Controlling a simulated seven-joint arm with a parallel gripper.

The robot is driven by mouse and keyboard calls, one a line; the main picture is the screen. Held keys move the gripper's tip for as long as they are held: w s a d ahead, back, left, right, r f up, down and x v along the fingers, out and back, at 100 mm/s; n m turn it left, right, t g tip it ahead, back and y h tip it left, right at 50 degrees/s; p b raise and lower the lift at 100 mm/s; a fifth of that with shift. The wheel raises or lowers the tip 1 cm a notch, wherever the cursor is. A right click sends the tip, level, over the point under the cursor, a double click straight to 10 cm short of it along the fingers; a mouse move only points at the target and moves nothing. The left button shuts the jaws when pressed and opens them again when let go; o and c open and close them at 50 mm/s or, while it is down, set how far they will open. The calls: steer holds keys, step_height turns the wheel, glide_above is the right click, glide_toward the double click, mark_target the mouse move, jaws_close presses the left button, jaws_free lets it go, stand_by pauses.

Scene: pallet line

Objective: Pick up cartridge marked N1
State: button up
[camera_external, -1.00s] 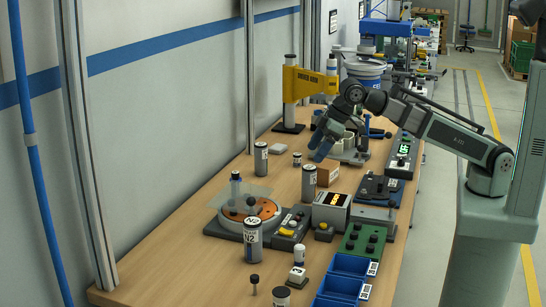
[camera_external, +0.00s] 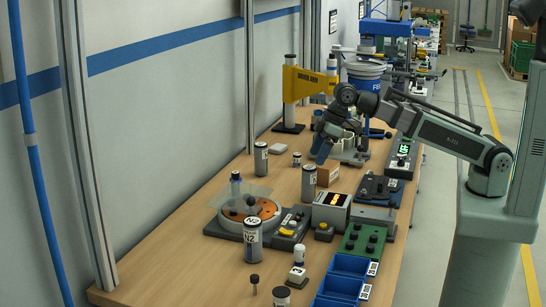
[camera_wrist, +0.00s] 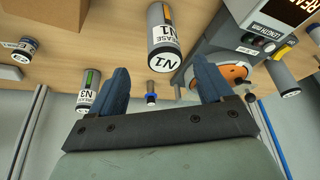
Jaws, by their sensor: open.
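The cartridge marked N1 (camera_wrist: 163,40) is a grey cylinder with a white label and end cap, standing on the bench. In the external view it appears to be the grey cylinder (camera_external: 309,183) beside the cardboard box, its label unreadable there. My gripper (camera_wrist: 160,82) is open and empty, its two blue fingers spread wide. In the wrist view N1 lies beyond the fingertips, between their lines and apart from them. In the external view my gripper (camera_external: 319,157) hangs above the bench, behind and slightly right of that cylinder.
A cardboard box (camera_external: 328,175) stands close to N1. Cartridge N3 (camera_wrist: 89,92) and cartridge N2 (camera_external: 253,240) stand elsewhere. A round fixture with an orange disc (camera_external: 266,210) and a device with a lit display (camera_external: 331,211) are nearby. A yellow post arm (camera_external: 305,83) rises behind.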

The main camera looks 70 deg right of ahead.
mark_target(312, 167)
steer(key=shift+a+x, duration=0.15)
steer(key=shift+x, duration=1.7)
steer(key=shift+a+x, duration=0.15)
steer(key=shift+x, duration=1.7)
steer(key=shift+c, duration=0.2)
steer(key=c, duration=1.1)
steer(key=shift+r, duration=0.1)
steer(key=shift+c, duration=0.2)
